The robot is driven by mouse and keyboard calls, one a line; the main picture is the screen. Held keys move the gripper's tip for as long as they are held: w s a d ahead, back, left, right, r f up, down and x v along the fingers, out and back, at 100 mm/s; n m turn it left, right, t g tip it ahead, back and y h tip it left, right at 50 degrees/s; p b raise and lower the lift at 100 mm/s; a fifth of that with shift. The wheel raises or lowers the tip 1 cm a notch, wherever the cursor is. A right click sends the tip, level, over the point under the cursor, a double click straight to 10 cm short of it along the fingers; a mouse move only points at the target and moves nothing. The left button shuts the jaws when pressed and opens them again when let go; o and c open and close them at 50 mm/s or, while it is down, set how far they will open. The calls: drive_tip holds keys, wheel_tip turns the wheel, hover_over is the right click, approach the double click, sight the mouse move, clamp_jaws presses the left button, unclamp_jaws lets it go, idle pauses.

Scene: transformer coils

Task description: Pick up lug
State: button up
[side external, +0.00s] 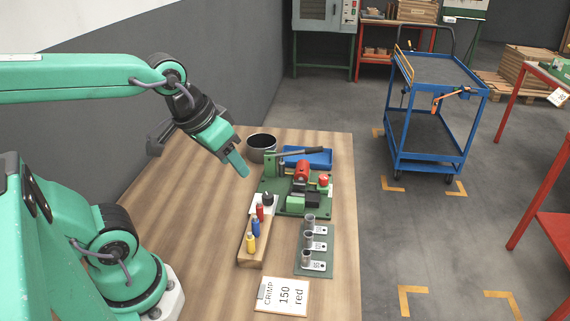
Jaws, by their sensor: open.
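Several grey metal lugs stand in a row on a dark green board at the right front of the table: a rear one (310,222), a middle one (308,239) and a front one (306,257). Each has a white label beside it, too small to read. Which lug the task means cannot be told from the picture. My gripper (243,170) is above the table, left of and behind the lugs, pointing down and to the right. It is open, with nothing visible between its fingers, and is well apart from the lugs.
A wooden block (252,253) with red, blue and yellow pieces stands left of the lugs. Behind are a green crimping fixture (292,200), a blue tray (312,158) and a dark pot (262,148). A card (283,297) reads "CRIMP 150 red". The table's left side is clear.

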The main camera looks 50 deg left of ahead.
drive_tip(key=w+d+f+n+g, duration=0.2)
drive_tip(key=w+f+n+g, duration=0.15)
drive_tip(key=w+n, duration=0.45)
drive_tip(key=n+g, duration=0.2)
drive_tip(key=n, duration=0.2)
approach(310, 229)
drive_tip(key=shift+w+a+r, duration=0.1)
drive_tip(key=shift+a, duration=0.3)
drive_tip(key=shift+f, duration=1.3)
drive_tip(key=shift+f, duration=0.15)
drive_tip(key=shift+f, duration=2.45)
clamp_jaws()
